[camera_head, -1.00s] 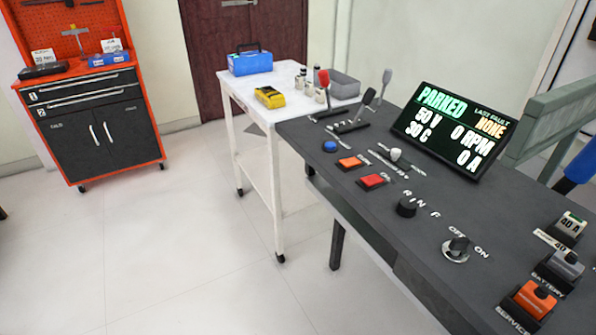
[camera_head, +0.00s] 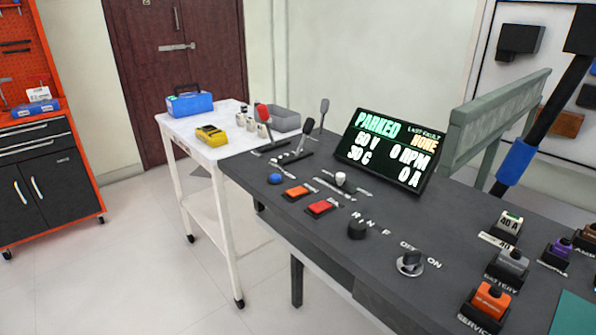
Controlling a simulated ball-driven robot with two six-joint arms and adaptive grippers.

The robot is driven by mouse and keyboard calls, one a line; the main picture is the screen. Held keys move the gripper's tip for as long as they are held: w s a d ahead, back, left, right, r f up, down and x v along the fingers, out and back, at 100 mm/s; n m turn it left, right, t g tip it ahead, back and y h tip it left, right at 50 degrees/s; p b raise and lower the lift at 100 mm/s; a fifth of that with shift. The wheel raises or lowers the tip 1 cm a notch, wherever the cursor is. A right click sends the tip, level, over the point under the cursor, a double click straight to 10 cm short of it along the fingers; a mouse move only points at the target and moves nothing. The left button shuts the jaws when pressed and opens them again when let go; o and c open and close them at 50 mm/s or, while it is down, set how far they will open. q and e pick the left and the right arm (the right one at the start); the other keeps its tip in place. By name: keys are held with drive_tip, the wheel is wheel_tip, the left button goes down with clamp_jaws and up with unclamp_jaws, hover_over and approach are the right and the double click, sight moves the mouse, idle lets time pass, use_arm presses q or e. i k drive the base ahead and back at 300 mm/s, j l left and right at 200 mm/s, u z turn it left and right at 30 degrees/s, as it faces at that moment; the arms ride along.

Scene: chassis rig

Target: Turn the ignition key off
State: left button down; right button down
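The ignition key (camera_head: 410,259) is a dark key in a round silver switch on the dark console (camera_head: 300,214), right of centre. The labels OFF and ON stand behind it. I cannot tell for sure which label the key points at. A display (camera_head: 386,153) behind it reads PARKED, last fault NONE, 0 RPM and 0 A. Neither of my grippers shows in this view.
A black R-N-F knob (camera_head: 357,228), a red button (camera_head: 320,207), an orange button (camera_head: 297,191) and several levers stand left of the key. Connectors such as the orange SERVICE plug (camera_head: 490,300) stand to its right. A white cart (camera_head: 180,133) stands beyond the console.

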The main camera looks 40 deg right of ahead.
sight(411, 258)
drive_tip(key=z, duration=1.8)
